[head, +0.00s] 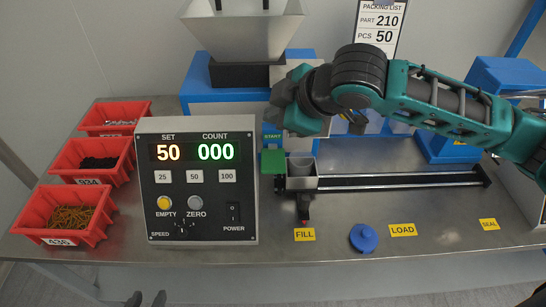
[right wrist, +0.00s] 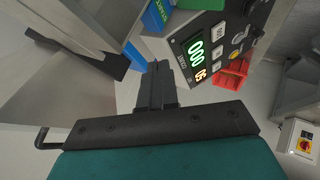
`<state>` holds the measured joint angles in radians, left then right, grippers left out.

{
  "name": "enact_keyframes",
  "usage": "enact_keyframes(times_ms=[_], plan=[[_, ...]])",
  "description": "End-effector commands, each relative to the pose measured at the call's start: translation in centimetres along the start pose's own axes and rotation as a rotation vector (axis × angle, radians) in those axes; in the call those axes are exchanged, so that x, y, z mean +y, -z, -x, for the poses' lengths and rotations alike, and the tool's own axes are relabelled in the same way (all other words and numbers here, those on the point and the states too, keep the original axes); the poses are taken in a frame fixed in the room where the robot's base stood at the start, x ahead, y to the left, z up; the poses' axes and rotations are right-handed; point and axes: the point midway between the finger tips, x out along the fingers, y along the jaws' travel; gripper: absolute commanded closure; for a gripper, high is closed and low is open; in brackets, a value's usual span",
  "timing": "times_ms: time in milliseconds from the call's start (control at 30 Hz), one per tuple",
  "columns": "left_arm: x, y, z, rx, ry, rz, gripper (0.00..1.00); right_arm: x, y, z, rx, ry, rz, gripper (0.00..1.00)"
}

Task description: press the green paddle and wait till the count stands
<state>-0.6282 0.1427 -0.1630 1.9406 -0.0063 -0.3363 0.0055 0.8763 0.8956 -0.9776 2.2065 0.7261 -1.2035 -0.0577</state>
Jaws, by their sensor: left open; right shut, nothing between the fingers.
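The green paddle (head: 273,162) sits below the START label on the blue stand, left of a grey cup (head: 300,167). The control box (head: 197,195) shows SET 50 and COUNT 000; its display also shows in the right wrist view (right wrist: 197,52). My right gripper (head: 272,112) is above the paddle, apart from it, beside the hopper stand; the hand largely hides its fingertips in the head view. In the right wrist view its fingers (right wrist: 160,80) are together and empty. My left gripper (head: 147,299) is open at the bottom edge of the head view, only its tips showing.
Red bins with small parts (head: 70,215) stand on the left. A steel hopper (head: 243,25) rises behind the box. A dark rail (head: 400,181) runs right from the cup. A blue knobbed disc (head: 363,238) lies near the LOAD label. The front right of the table is mostly clear.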

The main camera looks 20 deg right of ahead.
Motion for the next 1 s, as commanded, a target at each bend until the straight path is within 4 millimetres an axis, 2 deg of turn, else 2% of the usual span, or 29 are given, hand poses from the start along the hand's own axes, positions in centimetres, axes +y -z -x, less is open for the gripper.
enact_keyframes(times_ms=[167, 533, 733, 1000], plan=[[0.0, 0.0, 0.0, 0.000, 0.000, 0.000, 0.57, -0.9, -0.9, -1.1, -0.003, 0.003, 0.000, 1.00], [0.1, -5.0, -3.5, -0.001, 0.000, 0.000, 0.57, -3.2, -3.3, -4.5, 0.000, -0.001, 0.001, 1.00], [0.1, -5.4, -3.7, -0.006, 0.000, 0.000, 0.57, -4.1, -4.1, -5.6, 0.000, 0.001, 0.000, 1.00], [0.1, -4.7, -3.8, 0.008, 0.000, -0.001, 0.57, -4.2, -4.2, -5.8, 0.001, 0.001, 0.000, 1.00]])
